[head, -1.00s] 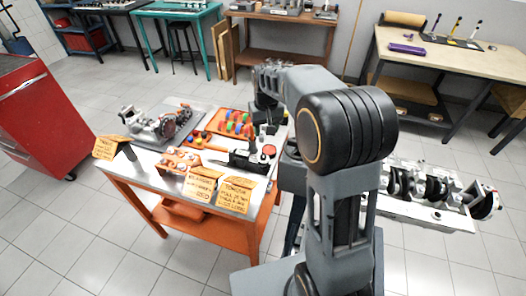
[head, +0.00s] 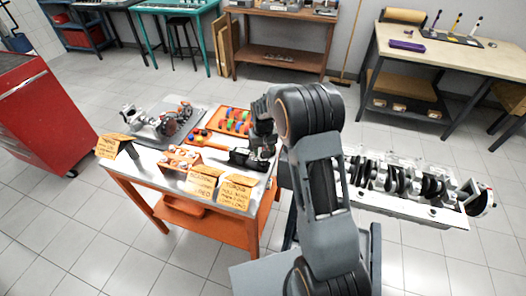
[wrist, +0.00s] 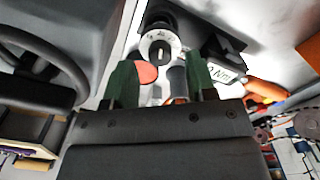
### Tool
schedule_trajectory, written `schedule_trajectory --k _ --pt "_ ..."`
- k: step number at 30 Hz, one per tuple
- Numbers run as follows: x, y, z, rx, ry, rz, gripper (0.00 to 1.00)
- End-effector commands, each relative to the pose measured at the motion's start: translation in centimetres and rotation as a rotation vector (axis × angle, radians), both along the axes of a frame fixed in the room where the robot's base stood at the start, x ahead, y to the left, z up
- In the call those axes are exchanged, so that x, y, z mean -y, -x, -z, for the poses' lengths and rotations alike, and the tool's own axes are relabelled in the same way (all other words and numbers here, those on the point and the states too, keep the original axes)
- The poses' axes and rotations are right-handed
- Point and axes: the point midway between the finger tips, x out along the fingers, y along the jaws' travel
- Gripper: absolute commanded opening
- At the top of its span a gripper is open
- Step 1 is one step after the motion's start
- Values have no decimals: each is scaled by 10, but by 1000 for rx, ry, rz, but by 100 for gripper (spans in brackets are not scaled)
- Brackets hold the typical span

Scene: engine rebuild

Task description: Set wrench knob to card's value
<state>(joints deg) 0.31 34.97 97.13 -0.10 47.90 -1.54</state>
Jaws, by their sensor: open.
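The wrench (wrist: 160,22) shows in the wrist view as a dark shaft with a pale ringed knob (wrist: 158,46) at its near end. A small plate reading "Nm" (wrist: 222,72) and a red disc (wrist: 147,72) lie beside it. My gripper (wrist: 161,82) is open, its two dark green fingers on either side of the knob's line; contact cannot be told. In the head view my gripper (head: 262,150) is low over the black wrench stand (head: 243,160), hiding part of it. Orange cards (head: 203,183) and (head: 238,191) stand at the table's front edge; their writing is too small to read surely.
The orange table (head: 150,185) also bears an engine part (head: 155,122) on a grey mat, a tray of coloured pieces (head: 232,121), and another card (head: 110,146). A crankshaft bench (head: 400,207) stands to the right. A red cabinet (head: 40,120) is at left.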

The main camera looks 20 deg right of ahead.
Motion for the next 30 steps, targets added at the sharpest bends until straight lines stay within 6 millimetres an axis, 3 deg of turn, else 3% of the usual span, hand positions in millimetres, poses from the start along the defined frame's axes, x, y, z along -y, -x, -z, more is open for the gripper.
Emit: schedule_trajectory --k 7,17,30 --pt "0 0 17 -1 0 0 51" --pt "0 0 20 0 0 0 51" --pt "0 0 20 0 0 0 11"
